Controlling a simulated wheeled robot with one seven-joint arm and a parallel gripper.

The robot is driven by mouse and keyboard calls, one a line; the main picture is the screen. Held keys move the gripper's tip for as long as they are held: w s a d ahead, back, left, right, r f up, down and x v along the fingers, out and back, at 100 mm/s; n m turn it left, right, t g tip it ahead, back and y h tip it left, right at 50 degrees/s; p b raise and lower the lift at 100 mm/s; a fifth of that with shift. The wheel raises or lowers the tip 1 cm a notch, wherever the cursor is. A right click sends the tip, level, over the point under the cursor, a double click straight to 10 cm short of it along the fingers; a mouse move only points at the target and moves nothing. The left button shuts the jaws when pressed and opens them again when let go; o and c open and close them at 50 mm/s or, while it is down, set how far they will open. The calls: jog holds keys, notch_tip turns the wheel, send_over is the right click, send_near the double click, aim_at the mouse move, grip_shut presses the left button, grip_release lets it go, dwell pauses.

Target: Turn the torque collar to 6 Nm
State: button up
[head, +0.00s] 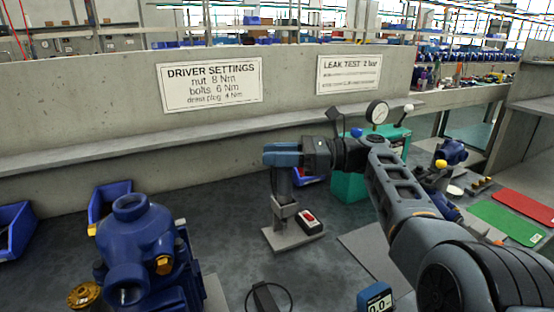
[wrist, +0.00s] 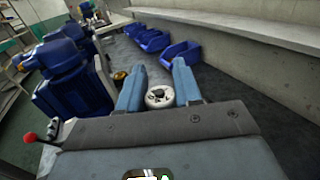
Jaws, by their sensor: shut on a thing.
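The driver (head: 283,186) stands upright in a grey stand (head: 282,240) in the middle of the bench. My gripper (head: 275,155) reaches in from the right and is around the top of the driver. In the wrist view, a round pale collar with a dark centre (wrist: 160,97) sits between the two blue fingers of my gripper (wrist: 158,75), and they are shut on it. The collar's scale and its present setting cannot be read in either view. In the head view my fingers hide the collar.
A sign (head: 210,84) reads nut 8 Nm, bolts 6 Nm. A small box with a red switch (head: 309,220) is beside the stand. A blue pump (head: 140,250) stands at left, near blue bins (head: 108,200). A pressure gauge (head: 377,112) is behind my arm. A meter (head: 375,299) is in front.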

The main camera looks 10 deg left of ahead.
jog(key=shift+s+n+g+h+b, duration=0.15)
jog(key=shift+n+g+b, duration=0.55)
jog(key=shift+b, duration=2.15)
jog(key=shift+n+g+h+b, duration=0.35)
jog(key=shift+g+b, duration=0.55)
jog(key=shift+b, duration=1.9)
jog(key=o, duration=1)
jog(key=shift+d, duration=0.1)
